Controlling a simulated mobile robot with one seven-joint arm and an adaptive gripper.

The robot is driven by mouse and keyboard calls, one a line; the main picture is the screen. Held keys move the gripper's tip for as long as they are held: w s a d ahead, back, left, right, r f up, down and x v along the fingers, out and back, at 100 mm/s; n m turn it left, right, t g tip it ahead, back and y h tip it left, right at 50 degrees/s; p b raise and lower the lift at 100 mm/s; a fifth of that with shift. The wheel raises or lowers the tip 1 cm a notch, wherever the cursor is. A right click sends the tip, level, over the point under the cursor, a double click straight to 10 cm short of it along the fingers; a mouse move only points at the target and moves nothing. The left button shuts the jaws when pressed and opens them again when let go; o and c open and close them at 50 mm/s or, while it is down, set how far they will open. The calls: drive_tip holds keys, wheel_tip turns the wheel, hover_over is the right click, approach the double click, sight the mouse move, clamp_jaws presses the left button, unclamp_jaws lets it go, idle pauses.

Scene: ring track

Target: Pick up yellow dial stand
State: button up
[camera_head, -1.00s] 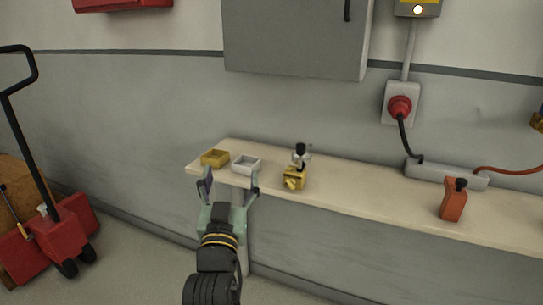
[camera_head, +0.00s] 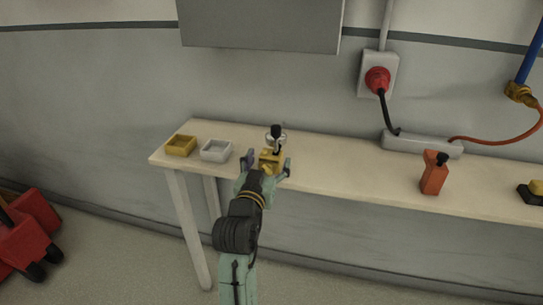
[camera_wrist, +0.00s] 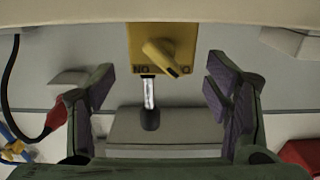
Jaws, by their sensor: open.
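The yellow dial stand (camera_head: 271,156) stands upright on the narrow pale bench, with a dark knob and a silvery part above its yellow block. My gripper (camera_head: 267,164) is at the bench's front edge, open, with one finger to each side of the stand in the picture. In the wrist view, the stand (camera_wrist: 140,40) shows its yellow face with a slanted dial pointer and dark lettering. It lies in the gap between the fingers of my open gripper (camera_wrist: 159,82), apart from both. Its lower front is partly hidden by my gripper in the head view.
On the bench (camera_head: 335,180), a yellow tray (camera_head: 180,146) and a white tray (camera_head: 215,151) sit left of the stand. An orange-red object (camera_head: 434,176) stands to the right, with clear bench between. A grey power strip (camera_head: 422,146) lies along the wall; a grey cabinet (camera_head: 262,25) hangs above.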

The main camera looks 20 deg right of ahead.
sight(271, 154)
drive_tip(key=p+x, duration=0.1)
drive_tip(key=x, duration=0.3)
drive_tip(key=shift+c, duration=0.4)
clamp_jaws()
idle(0.5)
drive_tip(key=shift+r, duration=0.2)
